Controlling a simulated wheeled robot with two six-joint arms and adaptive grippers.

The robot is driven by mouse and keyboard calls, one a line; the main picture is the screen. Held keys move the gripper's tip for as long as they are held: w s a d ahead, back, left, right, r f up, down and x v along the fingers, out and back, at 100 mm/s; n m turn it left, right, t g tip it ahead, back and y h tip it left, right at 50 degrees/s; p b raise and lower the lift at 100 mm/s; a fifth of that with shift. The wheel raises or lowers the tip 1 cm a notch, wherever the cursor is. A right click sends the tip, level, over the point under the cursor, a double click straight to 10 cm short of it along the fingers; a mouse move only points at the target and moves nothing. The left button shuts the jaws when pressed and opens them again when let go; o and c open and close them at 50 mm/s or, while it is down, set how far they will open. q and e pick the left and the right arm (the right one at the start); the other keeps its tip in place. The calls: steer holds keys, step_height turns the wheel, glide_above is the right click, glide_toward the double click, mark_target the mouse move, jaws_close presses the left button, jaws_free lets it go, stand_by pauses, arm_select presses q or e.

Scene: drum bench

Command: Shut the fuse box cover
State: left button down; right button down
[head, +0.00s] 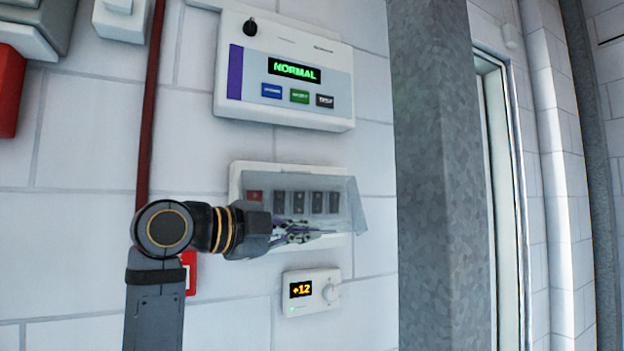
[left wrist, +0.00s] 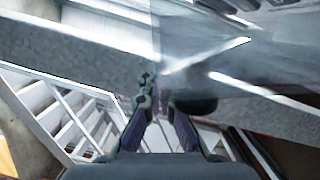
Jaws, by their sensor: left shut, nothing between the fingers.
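The fuse box (head: 236,180) is a white wall box with one red switch and several dark switches in a row. Its clear cover (head: 357,205) lies in front of the switches and reaches past the box's right edge, so it looks ajar rather than flush. My left gripper (head: 318,236) is shut and empty, in front of the lower part of the cover. Whether it touches the cover cannot be told. In the left wrist view the fingers (left wrist: 160,108) point at a glassy, see-through surface that fills the upper right. My right gripper is not in view.
A control panel (head: 285,75) reading NORMAL is above the fuse box. A thermostat (head: 311,291) reading +12 is below it. A grey steel column (head: 440,180) stands to the right. A red pipe (head: 150,100) runs down the wall at left.

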arm_select(q)
steer(key=shift+w+a+f+m+t+b, duration=0.15)
steer(key=shift+w+a+f+m+b, duration=0.25)
steer(key=shift+w+f, duration=0.15)
steer(key=shift+w+a+f+m+t+b, duration=0.1)
steer(key=shift+w+a+f+m+b, duration=0.25)
steer(key=shift+w+f, duration=0.25)
steer(key=shift+w+a+f+m+t+b, duration=0.15)
steer(key=shift+w+a+f+m+b, duration=0.2)
steer(key=shift+w+f, duration=0.2)
